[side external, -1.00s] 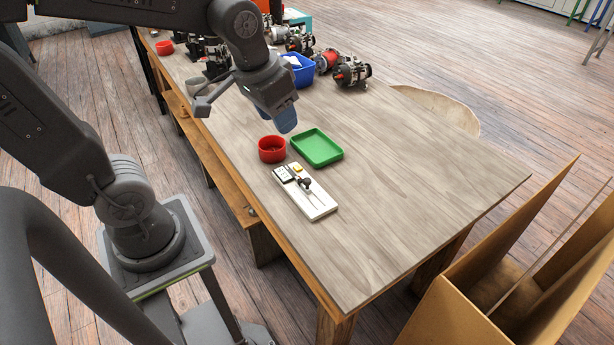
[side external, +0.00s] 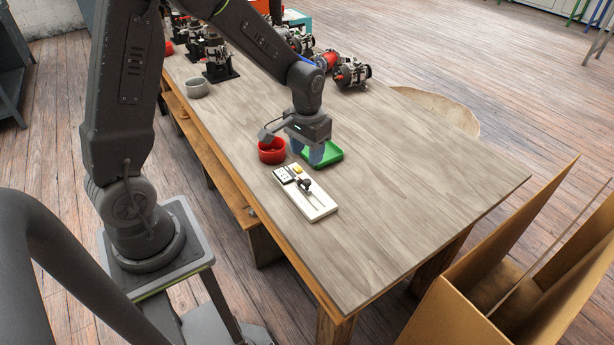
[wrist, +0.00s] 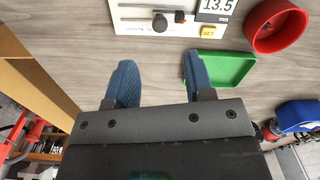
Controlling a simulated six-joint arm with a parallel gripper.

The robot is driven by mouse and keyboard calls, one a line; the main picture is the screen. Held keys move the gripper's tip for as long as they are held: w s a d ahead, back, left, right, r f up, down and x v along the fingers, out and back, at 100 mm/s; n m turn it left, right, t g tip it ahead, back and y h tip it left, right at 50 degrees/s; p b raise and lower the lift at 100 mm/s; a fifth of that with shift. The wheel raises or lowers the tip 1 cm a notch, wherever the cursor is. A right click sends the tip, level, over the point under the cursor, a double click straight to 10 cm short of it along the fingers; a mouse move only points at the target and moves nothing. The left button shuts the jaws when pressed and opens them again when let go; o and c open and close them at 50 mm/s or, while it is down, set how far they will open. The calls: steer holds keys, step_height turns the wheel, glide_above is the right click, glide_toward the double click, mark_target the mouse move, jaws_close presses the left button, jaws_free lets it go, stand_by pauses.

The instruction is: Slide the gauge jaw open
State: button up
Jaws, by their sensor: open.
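The gauge (side external: 312,200) is a flat white board on the table with a display, a yellow button and a dark knob (side external: 304,184) on a slot. In the wrist view the gauge (wrist: 135,11) lies at the top, its display (wrist: 216,8) reads 13.5, and the yellow SET button (wrist: 208,31) and dark knob (wrist: 168,23) show. My gripper (wrist: 156,70) has two blue fingers, apart and empty. In the side view my gripper (side external: 318,154) hangs above the green tray (side external: 334,150), behind the gauge and apart from the knob.
A red bowl (side external: 271,150) stands left of the green tray, close to the gauge's display end. A grey bowl (side external: 196,88) and several alternator parts (side external: 351,73) stand farther back. The table (side external: 430,190) is clear to the right of the gauge.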

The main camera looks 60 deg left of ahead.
mark_target(307, 181)
step_height(307, 181, down, 8)
steer(key=shift+f, duration=0.2)
jaws_close()
stand_by(0.5)
